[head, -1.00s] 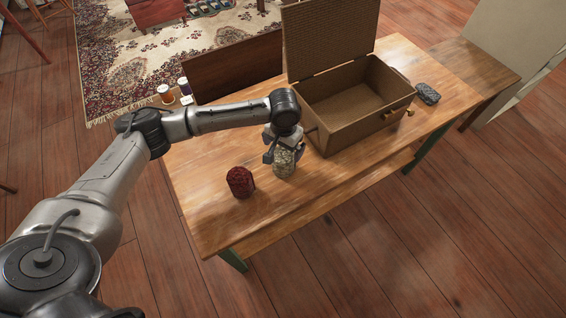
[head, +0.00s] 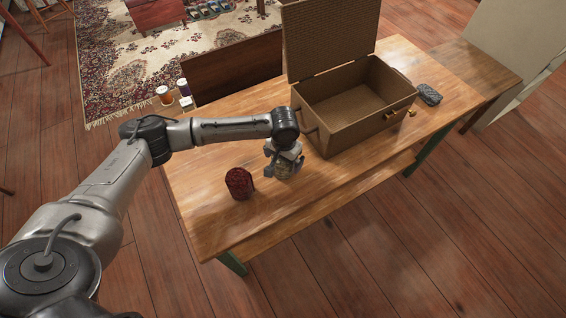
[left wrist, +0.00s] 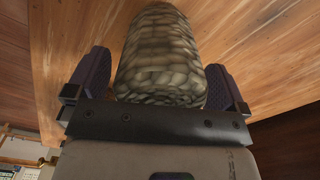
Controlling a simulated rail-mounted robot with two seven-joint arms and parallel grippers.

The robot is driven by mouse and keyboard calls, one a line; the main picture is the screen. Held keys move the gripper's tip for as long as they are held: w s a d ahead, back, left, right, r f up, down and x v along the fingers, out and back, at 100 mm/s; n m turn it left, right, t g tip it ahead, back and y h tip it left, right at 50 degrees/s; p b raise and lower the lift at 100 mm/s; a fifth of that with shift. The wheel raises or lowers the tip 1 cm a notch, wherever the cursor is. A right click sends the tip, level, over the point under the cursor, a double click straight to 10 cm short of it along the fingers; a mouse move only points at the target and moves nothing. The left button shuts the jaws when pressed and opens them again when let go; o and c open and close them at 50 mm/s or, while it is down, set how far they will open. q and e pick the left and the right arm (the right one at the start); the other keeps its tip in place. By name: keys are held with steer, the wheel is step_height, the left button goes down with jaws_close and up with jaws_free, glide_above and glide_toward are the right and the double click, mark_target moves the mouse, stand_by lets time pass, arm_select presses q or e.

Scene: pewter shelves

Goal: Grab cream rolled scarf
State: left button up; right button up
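The cream rolled scarf (head: 284,172) stands on the wooden table, just left of the wicker basket. My left gripper (head: 283,160) is over it from above and hides much of it in the head view. In the left wrist view the scarf (left wrist: 160,60) lies between the two dark fingers of the left gripper (left wrist: 160,80). The fingers are spread on either side of it, with narrow gaps, so they look open around it. My right gripper is in neither view.
A dark red rolled scarf (head: 239,183) stands close by on the left. The open wicker basket (head: 340,133) with its raised lid is close on the right. A grey rolled item (head: 428,94) lies beyond the basket. The table's front right is clear.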

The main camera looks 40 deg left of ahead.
arm_select(q)
steer(key=c, duration=0.9)
steer(key=shift+r, duration=0.2)
